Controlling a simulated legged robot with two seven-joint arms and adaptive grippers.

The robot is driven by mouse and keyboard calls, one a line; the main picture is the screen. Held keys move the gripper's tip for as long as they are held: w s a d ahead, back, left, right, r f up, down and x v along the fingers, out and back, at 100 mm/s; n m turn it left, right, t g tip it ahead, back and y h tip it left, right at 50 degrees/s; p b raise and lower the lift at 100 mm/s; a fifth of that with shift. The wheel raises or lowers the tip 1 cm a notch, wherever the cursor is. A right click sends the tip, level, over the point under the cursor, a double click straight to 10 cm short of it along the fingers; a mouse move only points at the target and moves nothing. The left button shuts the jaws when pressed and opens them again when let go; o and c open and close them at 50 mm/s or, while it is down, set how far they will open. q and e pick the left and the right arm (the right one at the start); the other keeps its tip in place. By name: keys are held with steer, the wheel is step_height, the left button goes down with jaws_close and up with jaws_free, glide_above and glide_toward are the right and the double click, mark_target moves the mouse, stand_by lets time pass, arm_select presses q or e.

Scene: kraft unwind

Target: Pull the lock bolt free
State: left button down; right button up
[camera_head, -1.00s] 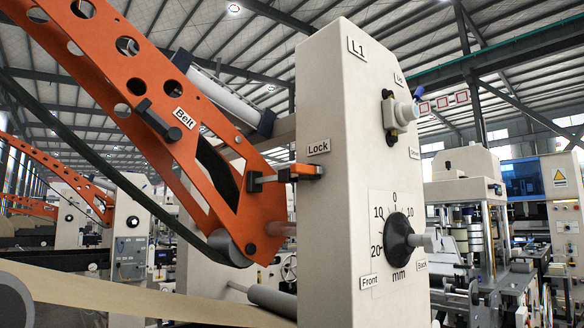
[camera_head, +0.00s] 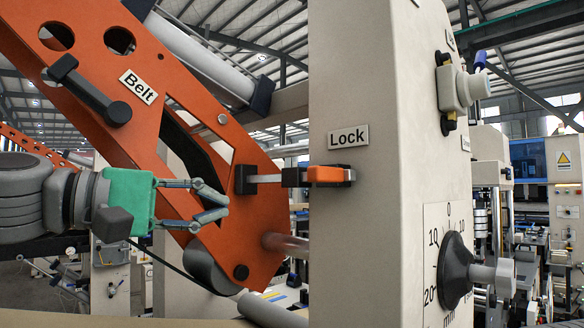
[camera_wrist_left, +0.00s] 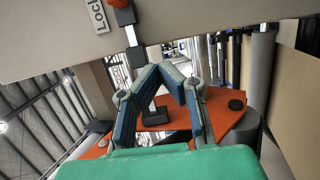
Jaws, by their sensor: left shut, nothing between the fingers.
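The lock bolt (camera_head: 268,179) is a short silver bar with black blocks and an orange grip (camera_head: 326,175), beside the "Lock" label (camera_head: 348,136). It spans from the orange perforated arm (camera_head: 225,140) to the beige post (camera_head: 385,215). In the left wrist view the bolt (camera_wrist_left: 131,37) shows beyond the fingers, near the top. My left gripper (camera_head: 226,205), with a green body, is shut and empty. In the head view its fingertips appear just left of and below the bolt's left block, in front of the orange arm. My right gripper is not in view.
A black handle (camera_head: 88,90) by the "Belt" label (camera_head: 138,86) sits on the orange arm. A dial (camera_head: 456,270) and a valve-like knob (camera_head: 461,88) stick out from the post's right side. A grey roller lies below the arm.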

mark_target(328, 176)
arm_select(q)
step_height(328, 176, up, 4)
steer(key=a, duration=0.2)
steer(key=shift+h, duration=0.3)
steer(key=d+p, duration=0.1)
steer(key=d, duration=0.3)
steer(key=w+d+p, duration=0.1)
steer(key=d, duration=0.4)
steer(key=d+p, duration=0.1)
steer(key=d, duration=0.4)
steer(key=shift+w, duration=0.3)
steer(key=s+d, duration=0.1)
steer(key=s+d+b, duration=0.1)
steer(key=s, duration=0.1)
steer(key=shift+s+f, duration=0.1)
steer(key=shift+f, duration=0.1)
steer(key=shift+d, duration=0.2)
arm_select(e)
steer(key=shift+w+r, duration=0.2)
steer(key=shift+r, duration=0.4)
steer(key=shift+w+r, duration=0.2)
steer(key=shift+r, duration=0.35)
